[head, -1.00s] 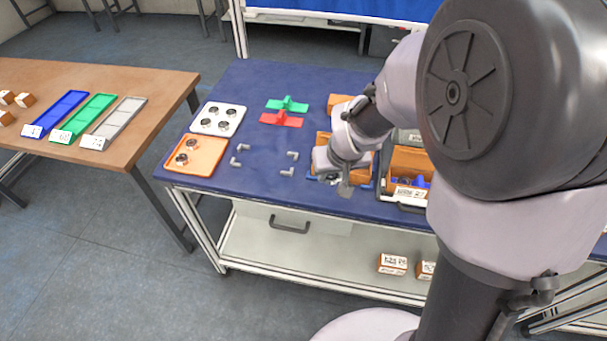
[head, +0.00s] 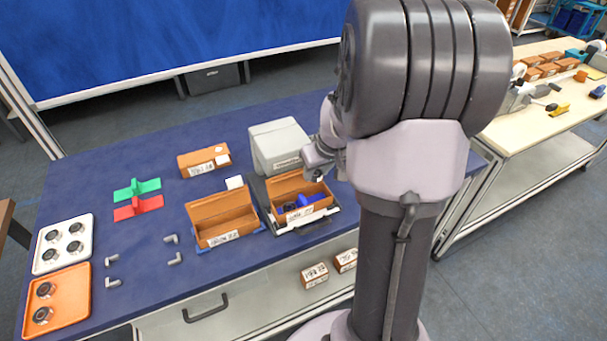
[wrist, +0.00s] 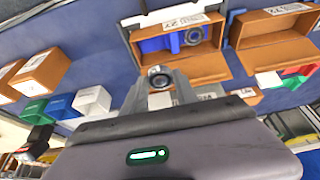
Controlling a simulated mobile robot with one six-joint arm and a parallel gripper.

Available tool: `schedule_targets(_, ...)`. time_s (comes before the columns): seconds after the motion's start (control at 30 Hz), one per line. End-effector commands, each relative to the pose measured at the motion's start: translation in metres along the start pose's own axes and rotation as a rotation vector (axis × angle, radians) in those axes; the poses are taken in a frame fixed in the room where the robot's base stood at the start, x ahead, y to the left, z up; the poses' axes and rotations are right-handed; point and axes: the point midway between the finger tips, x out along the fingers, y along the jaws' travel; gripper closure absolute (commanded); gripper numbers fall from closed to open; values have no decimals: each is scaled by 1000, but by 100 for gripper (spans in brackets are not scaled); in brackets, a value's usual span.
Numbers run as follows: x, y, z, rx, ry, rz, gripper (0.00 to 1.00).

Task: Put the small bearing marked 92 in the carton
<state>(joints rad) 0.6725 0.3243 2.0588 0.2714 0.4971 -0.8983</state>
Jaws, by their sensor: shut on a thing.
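My gripper (wrist: 160,90) is shut on a small round bearing (wrist: 160,72), dark with a bright ring; no marking on it is readable. In the head view my gripper (head: 318,168) is partly hidden by my arm, near the right end of the blue table. An open carton (head: 318,211) with blue parts inside is close by it; it also shows in the wrist view (wrist: 188,67), just beyond the fingertips, with a ring-shaped part in it. A second open carton (head: 236,236), looking empty, stands to its left, also in the wrist view (wrist: 262,62).
A grey box (head: 280,146) stands behind the cartons, with a closed carton (head: 203,161) to its left. A white tray (head: 76,226) and an orange tray (head: 71,290) hold bearings at the left. Green (head: 138,188) and red (head: 136,208) pieces lie between.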

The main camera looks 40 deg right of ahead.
Motion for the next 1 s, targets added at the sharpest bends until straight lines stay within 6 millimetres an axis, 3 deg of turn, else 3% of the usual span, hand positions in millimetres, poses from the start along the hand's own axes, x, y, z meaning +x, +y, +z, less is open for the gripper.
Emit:
schedule_targets(0.17, 8, 0, 4, 0, -1, 0, 100)
schedule_targets(0.53, 50, 0, 21, 0, -1, -1, 100)
schedule_targets(0.87, 52, 0, 21, 0, 0, 0, 100)
schedule_targets(0.9, 52, 0, 21, 0, 0, 0, 63)
schedule_targets(1.0, 52, 0, 21, 0, 0, 0, 43)
